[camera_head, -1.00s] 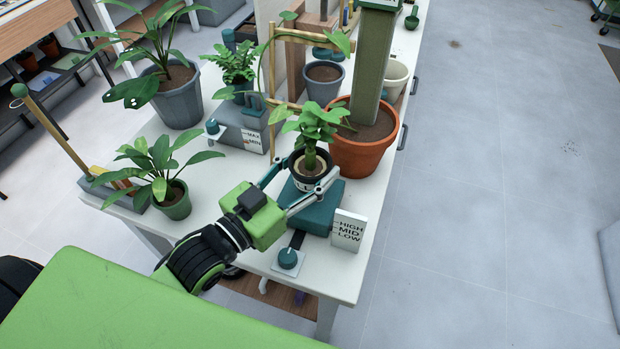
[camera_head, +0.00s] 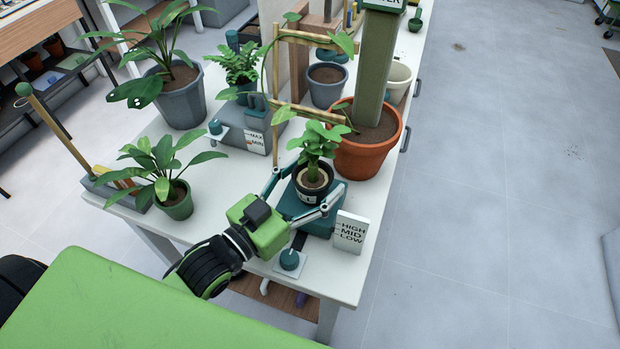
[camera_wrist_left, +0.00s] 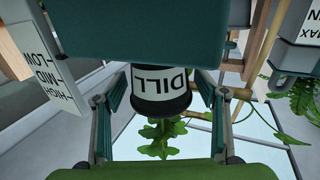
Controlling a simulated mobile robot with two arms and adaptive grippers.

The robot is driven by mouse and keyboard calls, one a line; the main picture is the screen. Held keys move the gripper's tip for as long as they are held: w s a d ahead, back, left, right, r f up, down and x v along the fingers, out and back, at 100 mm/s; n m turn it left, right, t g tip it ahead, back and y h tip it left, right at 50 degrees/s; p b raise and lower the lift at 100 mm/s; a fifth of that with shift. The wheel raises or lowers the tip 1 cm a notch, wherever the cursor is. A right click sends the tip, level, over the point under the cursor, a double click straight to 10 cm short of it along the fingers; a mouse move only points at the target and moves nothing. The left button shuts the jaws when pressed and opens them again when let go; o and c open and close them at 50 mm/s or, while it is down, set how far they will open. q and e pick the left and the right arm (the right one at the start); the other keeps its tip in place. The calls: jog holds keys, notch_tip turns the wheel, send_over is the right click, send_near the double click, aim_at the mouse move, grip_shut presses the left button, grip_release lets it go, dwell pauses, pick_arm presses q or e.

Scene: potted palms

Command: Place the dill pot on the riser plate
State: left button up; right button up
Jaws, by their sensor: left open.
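The dill pot (camera_head: 313,184) is a small dark pot with a white label and a leafy green plant. It appears to stand upright on the teal riser plate (camera_head: 322,227), near the table's front corner. In the left wrist view, which is upside down, the pot (camera_wrist_left: 158,82) shows its DILL label, and the riser (camera_wrist_left: 140,30) hides its base. My left gripper (camera_head: 305,195) is open, with one finger on each side of the pot. In the wrist view the fingers (camera_wrist_left: 163,95) flank it. Whether they touch it is unclear. My right gripper is out of view.
A white HIGH-MID-LOW sign (camera_head: 350,232) stands right of the riser. A large terracotta pot (camera_head: 368,155) is close behind. A small green pot (camera_head: 176,203) stands to the left, and a grey block (camera_head: 243,135) with a MAX-MIN sign behind left.

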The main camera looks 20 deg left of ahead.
pick_arm(q)
jog(key=shift+r, duration=0.1)
jog(key=b+v, duration=0.1)
jog(key=v, duration=1.1)
dwell(0.4)
